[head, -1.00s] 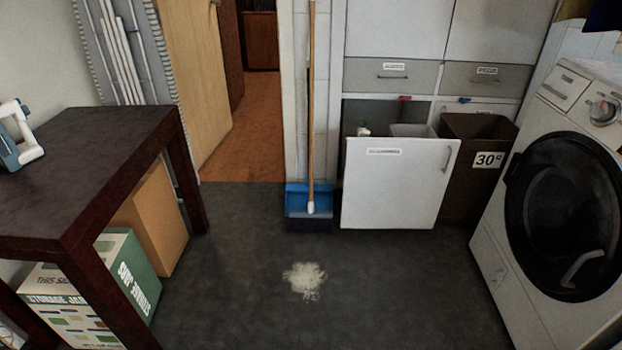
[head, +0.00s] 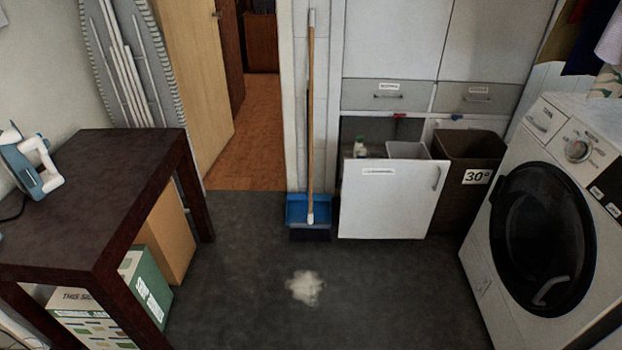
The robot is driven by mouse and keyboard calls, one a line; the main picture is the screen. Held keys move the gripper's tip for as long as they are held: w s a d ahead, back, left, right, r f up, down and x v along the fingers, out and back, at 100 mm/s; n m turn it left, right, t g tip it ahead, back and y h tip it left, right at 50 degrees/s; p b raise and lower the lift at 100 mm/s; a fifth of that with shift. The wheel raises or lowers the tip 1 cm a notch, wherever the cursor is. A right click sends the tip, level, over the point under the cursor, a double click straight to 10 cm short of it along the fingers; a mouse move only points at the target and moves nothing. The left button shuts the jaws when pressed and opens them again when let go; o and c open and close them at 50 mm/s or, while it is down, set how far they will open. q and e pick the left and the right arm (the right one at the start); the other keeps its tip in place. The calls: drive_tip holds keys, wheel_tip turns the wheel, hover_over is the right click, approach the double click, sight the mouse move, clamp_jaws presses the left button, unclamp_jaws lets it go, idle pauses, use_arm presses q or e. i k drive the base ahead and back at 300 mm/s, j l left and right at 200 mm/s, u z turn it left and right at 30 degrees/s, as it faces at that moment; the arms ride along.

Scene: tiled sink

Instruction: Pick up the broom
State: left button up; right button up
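The broom (head: 311,120) stands upright against the narrow white wall section beside the doorway. It has a long wooden handle with a pale tip at the top and a dark brush head near the floor. A blue dustpan (head: 297,209) stands at its foot, overlapping it, so I cannot fully tell the two apart there. Neither of my grippers shows in the head view.
A pale pile of debris (head: 305,287) lies on the dark floor in front of the broom. A dark table (head: 95,190) with boxes below is at left. An open white cabinet front (head: 388,203), a brown bin (head: 462,200) and a washing machine (head: 545,220) are at right.

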sight(316, 227)
drive_tip(key=i+j+z, duration=0.1)
drive_tip(key=i, duration=0.45)
drive_tip(key=i+j+z, duration=0.1)
drive_tip(key=i, duration=0.45)
drive_tip(key=i+j+z, duration=0.1)
drive_tip(key=i, duration=0.45)
